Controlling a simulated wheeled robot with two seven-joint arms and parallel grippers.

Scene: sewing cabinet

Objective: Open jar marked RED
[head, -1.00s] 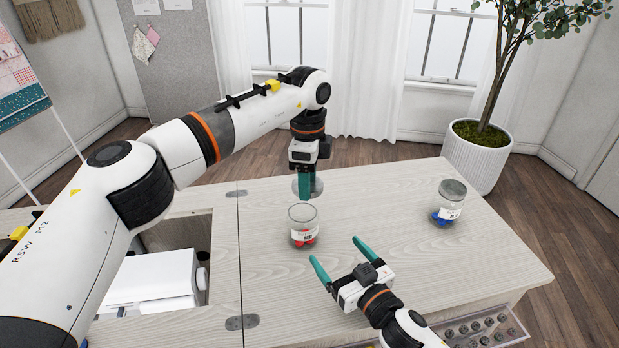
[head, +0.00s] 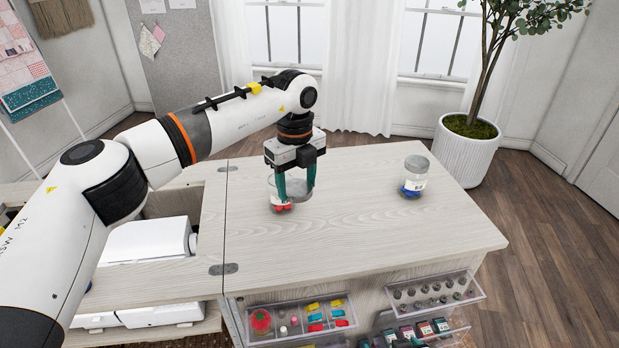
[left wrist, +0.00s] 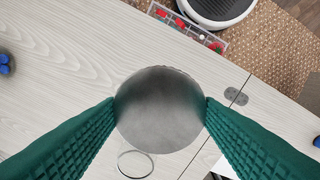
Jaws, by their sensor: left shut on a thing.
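The glass jar with red contents (head: 281,207) stands on the cabinet top, partly hidden behind my left fingers; its label is too small to read. My left gripper (head: 296,190) points down over it. In the left wrist view its green fingers (left wrist: 160,105) are shut on the edges of a round grey lid (left wrist: 160,110). A thin ring, apparently the jar's rim (left wrist: 121,165), shows below and apart from the lid. A second jar with blue contents (head: 413,180) stands upright to the right. My right gripper is out of view.
The pale wooden cabinet top (head: 370,225) is clear in front and between the jars. Clear trays with sewing items (head: 300,318) and bobbins (head: 435,291) project from the front. A white machine (head: 145,242) sits at the left. A potted plant (head: 468,150) stands behind right.

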